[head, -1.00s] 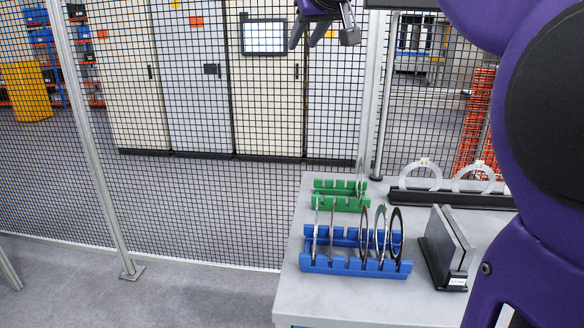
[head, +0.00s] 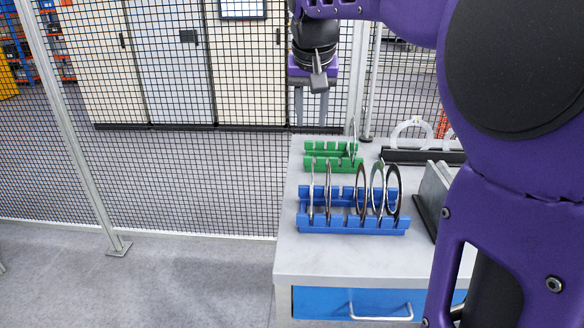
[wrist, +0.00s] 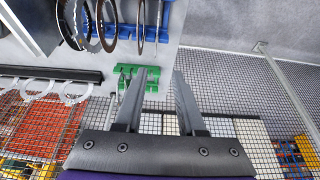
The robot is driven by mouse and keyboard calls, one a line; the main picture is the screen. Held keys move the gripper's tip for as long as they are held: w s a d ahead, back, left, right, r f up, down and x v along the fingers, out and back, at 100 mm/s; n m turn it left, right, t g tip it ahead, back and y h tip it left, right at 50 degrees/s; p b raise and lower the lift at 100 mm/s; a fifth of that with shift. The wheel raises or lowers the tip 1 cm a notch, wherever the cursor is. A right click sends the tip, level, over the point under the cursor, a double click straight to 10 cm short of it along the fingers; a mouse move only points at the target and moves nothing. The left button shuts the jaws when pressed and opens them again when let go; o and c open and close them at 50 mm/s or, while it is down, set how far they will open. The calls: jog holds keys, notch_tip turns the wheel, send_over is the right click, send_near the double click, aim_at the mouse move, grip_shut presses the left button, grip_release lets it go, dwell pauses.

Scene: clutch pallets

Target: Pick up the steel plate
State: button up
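Thin ring-shaped plates stand upright in a blue slotted rack (head: 352,226). A bright steel plate (head: 311,192) stands at its left end, and darker-edged rings (head: 393,190) stand at its right. I cannot tell which one the task means. A green slotted rack (head: 332,164) behind holds a thin ring (head: 352,138) at its right end. My gripper (head: 311,119) is above and behind the green rack, pointing down, apart from the plates. In the wrist view my gripper (wrist: 160,78) is open and empty, with the green rack (wrist: 152,74) beyond the fingertips.
A black holder (head: 398,156) with white rings (head: 411,124) stands at the back right. A grey slab (head: 436,188) in a black stand is right of the blue rack, partly hidden by my arm. A mesh fence (head: 180,180) runs behind the table (head: 300,262). The front tabletop is clear.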

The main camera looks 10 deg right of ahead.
jog(key=b+x, duration=0.1)
jog(key=x, duration=0.4)
jog(key=b+x, duration=0.1)
jog(key=x, duration=0.5)
jog(key=d+b+x, duration=0.1)
jog(key=x, duration=0.5)
jog(key=shift+s+f, duration=0.15)
jog(key=shift+f, duration=0.15)
grip_shut()
jog(key=shift+r, duration=0.1)
dwell(0.6)
